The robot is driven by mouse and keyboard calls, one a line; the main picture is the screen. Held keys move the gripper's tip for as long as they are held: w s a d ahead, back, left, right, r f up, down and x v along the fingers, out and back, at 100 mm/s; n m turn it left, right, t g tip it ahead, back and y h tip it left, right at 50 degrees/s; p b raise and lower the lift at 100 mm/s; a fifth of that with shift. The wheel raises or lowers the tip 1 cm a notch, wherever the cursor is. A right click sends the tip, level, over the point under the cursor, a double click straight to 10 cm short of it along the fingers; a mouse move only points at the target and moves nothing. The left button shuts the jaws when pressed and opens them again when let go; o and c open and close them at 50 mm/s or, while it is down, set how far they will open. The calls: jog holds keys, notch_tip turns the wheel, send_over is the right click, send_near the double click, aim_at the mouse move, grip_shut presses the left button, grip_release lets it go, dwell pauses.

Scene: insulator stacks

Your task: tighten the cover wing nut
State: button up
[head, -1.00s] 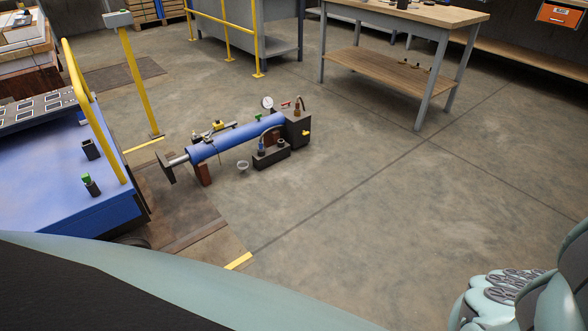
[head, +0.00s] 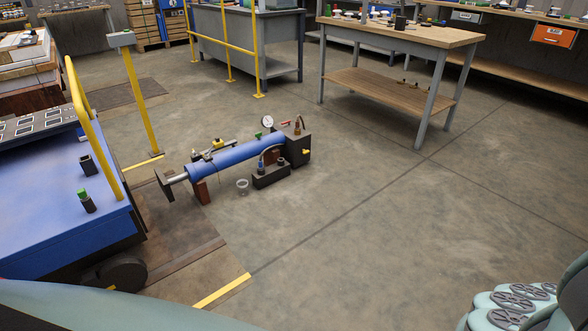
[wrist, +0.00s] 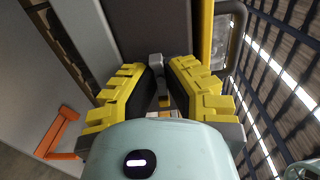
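I cannot pick out the cover or its wing nut in either view. My gripper (wrist: 158,88) shows in the wrist view, with two yellow ribbed fingers spread apart and dark inner pads. A small grey and yellow part shows in the gap between them; I cannot tell whether it belongs to my gripper or lies beyond it. No wing nut shows between the fingers. The head view does not show the fingers, only pale green parts of my own body along the bottom edge and lower right corner.
A blue cylinder unit (head: 232,158) with a gauge stands on the floor. A blue cart (head: 60,205) with a yellow rail is at left. A wooden-topped workbench (head: 400,33) holding small items stands at upper right. The floor at center right is clear.

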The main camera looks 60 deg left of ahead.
jog(key=o, duration=0.5)
jog(key=shift+a, duration=0.1)
jog(key=a, duration=0.8)
jog(key=s+a, duration=0.1)
jog(key=a, duration=0.2)
jog(key=shift+a, duration=0.4)
jog(key=shift+r, duration=0.1)
